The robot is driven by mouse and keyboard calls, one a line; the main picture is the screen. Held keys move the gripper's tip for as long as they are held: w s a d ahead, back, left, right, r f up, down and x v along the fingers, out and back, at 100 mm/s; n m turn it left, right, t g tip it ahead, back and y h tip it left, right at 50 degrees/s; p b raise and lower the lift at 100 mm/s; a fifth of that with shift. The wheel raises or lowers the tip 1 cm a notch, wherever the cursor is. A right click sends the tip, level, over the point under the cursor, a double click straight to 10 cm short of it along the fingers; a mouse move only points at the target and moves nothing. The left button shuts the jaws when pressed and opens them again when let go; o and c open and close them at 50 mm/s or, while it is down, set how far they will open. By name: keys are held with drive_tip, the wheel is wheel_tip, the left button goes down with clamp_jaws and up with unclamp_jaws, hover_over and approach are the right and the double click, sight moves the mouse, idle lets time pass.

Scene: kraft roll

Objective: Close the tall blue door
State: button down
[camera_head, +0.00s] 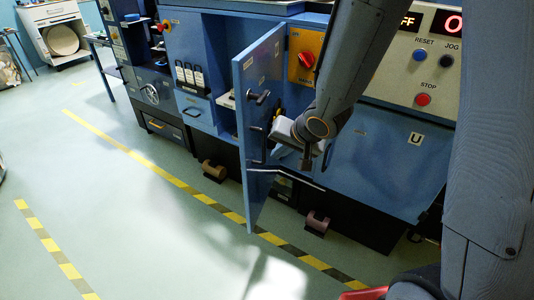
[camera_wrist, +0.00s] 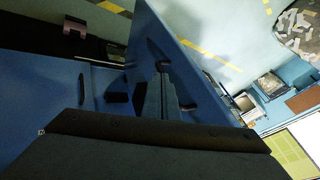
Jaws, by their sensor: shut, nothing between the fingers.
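The tall blue door (camera_head: 262,75) stands ajar, swung out from the blue machine, with its free edge towards the camera. Nothing is held.
A red rotary switch (camera_head: 306,60) and a control panel (camera_head: 433,60) are on the machine near my arm. A blue lower panel (camera_head: 380,165) lies to the right. Brown pedals (camera_head: 317,223) stand below. The floor to the left, with yellow-black tape (camera_head: 155,167), is clear.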

drive_tip(key=b, duration=0.2)
approach(251, 162)
wheel_tip(251, 162, down, 4)
drive_tip(key=d, duration=0.2)
drive_tip(key=shift+w+a+r+p, duration=0.1)
drive_tip(key=shift+w+a+p, duration=0.1)
drive_tip(key=shift+w+a, duration=0.25)
drive_tip(key=shift+w+a+r+p, duration=0.1)
drive_tip(key=shift+w+a+p, duration=0.15)
drive_tip(key=shift+a, duration=0.4)
drive_tip(key=shift+w+a+p, duration=0.15)
drive_tip(key=shift+w+a, duration=0.2)
drive_tip(key=shift+a, duration=0.2)
